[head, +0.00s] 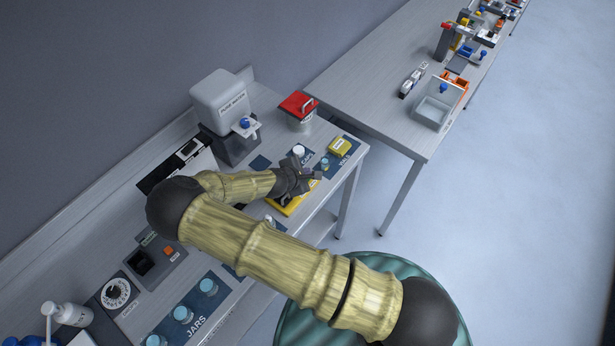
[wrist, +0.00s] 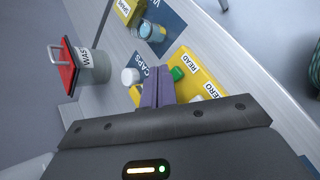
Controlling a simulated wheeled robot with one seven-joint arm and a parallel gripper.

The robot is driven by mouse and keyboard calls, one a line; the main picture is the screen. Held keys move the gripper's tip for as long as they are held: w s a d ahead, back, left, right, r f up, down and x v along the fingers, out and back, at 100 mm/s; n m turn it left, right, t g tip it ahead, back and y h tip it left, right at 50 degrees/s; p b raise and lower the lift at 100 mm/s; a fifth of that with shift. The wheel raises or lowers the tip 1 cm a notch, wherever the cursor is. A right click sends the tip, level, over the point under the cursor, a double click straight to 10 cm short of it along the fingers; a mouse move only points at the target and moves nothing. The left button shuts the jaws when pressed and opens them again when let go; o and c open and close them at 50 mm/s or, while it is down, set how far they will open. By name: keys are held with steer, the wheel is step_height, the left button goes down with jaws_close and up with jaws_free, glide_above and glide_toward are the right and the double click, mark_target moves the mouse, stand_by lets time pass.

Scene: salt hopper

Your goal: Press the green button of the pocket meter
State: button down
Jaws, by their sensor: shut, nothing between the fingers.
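The pocket meter is a yellow slab with READ and ZERO labels; it shows in the wrist view (wrist: 213,84) and partly behind my arm in the head view (head: 288,208). Its green button (wrist: 177,73) is beside the READ label. A pale button (wrist: 197,99) is by the ZERO label, partly hidden by my gripper. My gripper (wrist: 158,72) is shut and empty, its purple fingers together. In the wrist view the fingertips appear just left of the green button, over the meter's edge; I cannot tell their height. My gripper also shows over the meter in the head view (head: 312,176).
A white cap (wrist: 130,76) is left of the fingers, on the CAPS mat. A blue-topped jar (wrist: 151,31) and a yellow box (head: 339,146) stand beyond. The bench's front edge is close to the meter.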

stand_by(0.8)
steer(key=shift+f+b, duration=0.4)
steer(key=shift+f, duration=0.05)
steer(key=shift+f+b, duration=0.4)
steer(key=shift+f, duration=0.1)
stand_by(0.7)
steer(key=shift+r, duration=0.1)
steer(key=shift+r+p, duration=0.65)
steer(key=shift+r, duration=0.25)
step_height(320, 180, up, 5)
steer(key=p, duration=0.3)
stand_by(0.3)
stand_by(0.8)
